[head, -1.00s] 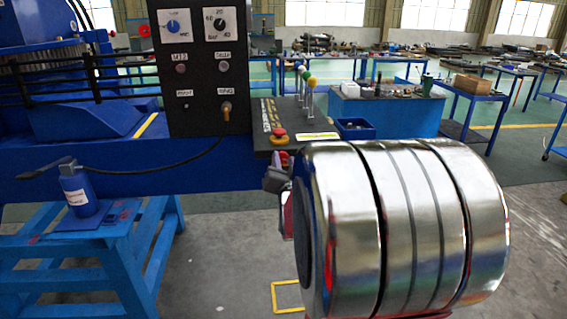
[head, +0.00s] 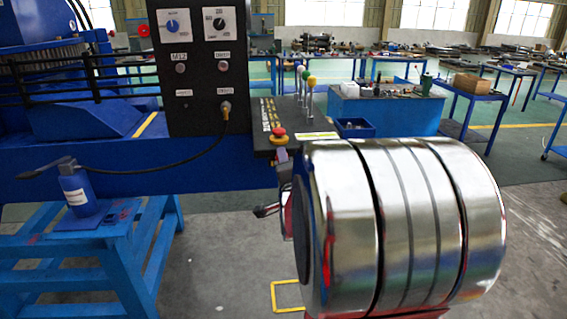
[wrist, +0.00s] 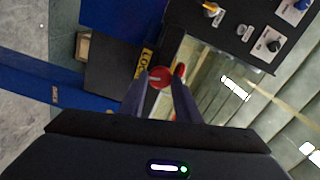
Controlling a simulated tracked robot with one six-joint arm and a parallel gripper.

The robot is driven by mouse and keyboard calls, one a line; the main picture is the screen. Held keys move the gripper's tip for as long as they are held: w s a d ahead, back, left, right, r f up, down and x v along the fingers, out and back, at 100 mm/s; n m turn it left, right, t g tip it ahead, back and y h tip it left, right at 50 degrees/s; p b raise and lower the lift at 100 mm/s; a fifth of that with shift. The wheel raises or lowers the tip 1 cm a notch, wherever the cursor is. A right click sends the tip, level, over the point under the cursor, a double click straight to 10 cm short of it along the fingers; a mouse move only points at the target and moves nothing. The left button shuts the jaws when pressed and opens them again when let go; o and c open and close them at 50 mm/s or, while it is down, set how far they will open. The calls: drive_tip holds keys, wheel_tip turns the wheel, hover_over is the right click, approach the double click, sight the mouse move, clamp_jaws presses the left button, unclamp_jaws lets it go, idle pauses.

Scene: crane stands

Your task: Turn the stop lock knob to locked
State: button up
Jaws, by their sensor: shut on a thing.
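The stop lock knob is a red mushroom head (head: 278,132) on a yellow collar at the front corner of the dark console. In the wrist view the red knob (wrist: 160,78) shows from above, with a short pale line across it. My gripper (wrist: 159,92) has its two fingers at either side of the knob and is shut on it. In the head view my gripper is mostly hidden behind my arm's silver links; a pale piece shows just below the knob. I cannot tell the knob's lock position from these frames.
A black panel (head: 203,70) with dials and buttons stands behind the console (head: 262,125). Small levers with coloured balls rise right of the knob. Workbenches stand farther back.

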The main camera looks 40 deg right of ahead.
drive_tip(key=shift+s+f+m, duration=0.1)
drive_tip(key=shift+f+m, duration=0.15)
drive_tip(key=shift+m, duration=1.05)
drive_tip(key=shift+f, duration=0.1)
drive_tip(key=o, duration=1)
drive_tip(key=shift+r, duration=0.2)
drive_tip(key=shift+a, duration=0.1)
